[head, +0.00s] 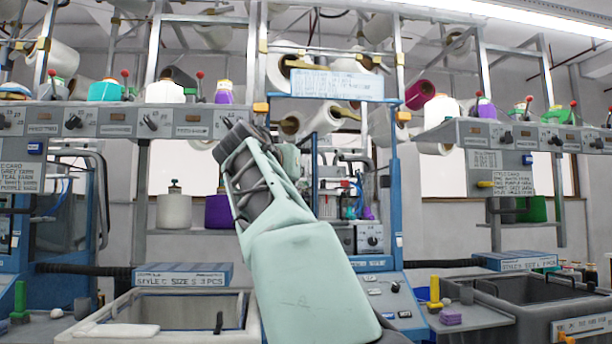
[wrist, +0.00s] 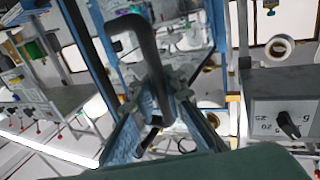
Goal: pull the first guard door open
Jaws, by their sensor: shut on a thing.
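The guard door's dark bent-tube handle (wrist: 149,48) stands in the middle of the wrist view. My gripper (wrist: 157,100) is shut on this handle, with a finger on each side of it. A blue frame (wrist: 217,35) and machine parts show behind the handle; I cannot tell how far the door stands open. In the head view my pale green arm reaches up in front of the middle knitting machine (head: 395,180). It hides the handle and much of the machine's left side, and my fingers are not clear there.
A grey bin (head: 100,310) stands at lower left and a dark bin (head: 540,300) at lower right. Style boxes (head: 183,275) lie behind the bins. Control panels with knobs (head: 150,122) and yarn cones run along the rail above. A similar dark handle (head: 103,190) stands on the left machine.

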